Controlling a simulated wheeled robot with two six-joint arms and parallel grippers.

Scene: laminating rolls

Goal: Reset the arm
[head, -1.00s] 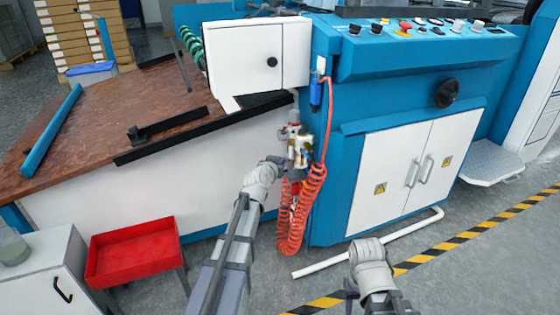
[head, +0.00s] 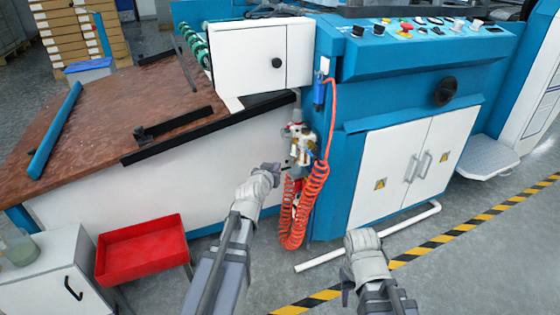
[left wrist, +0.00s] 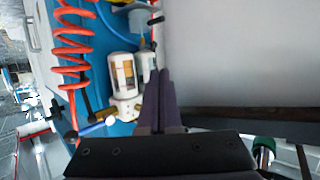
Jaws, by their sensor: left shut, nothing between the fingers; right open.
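My left gripper (head: 277,169) is shut and empty, just left of the air regulator unit (head: 304,143) on the blue machine's side. In the left wrist view its dark fingers (left wrist: 163,98) lie together, with the regulator's clear bowls (left wrist: 124,72) to their left. They appear apart from the unit. My right gripper (head: 348,290) is low in the head view, in front of the machine, and open; its fingers are mostly hidden by the wrist.
A coiled orange hose (head: 297,210) hangs below the regulator. The blue machine (head: 345,125) has white doors (head: 412,165). A brown table (head: 110,125) is at left, with a red tray (head: 142,250) before it. A white pipe (head: 370,236) lies low. Floor at right is clear.

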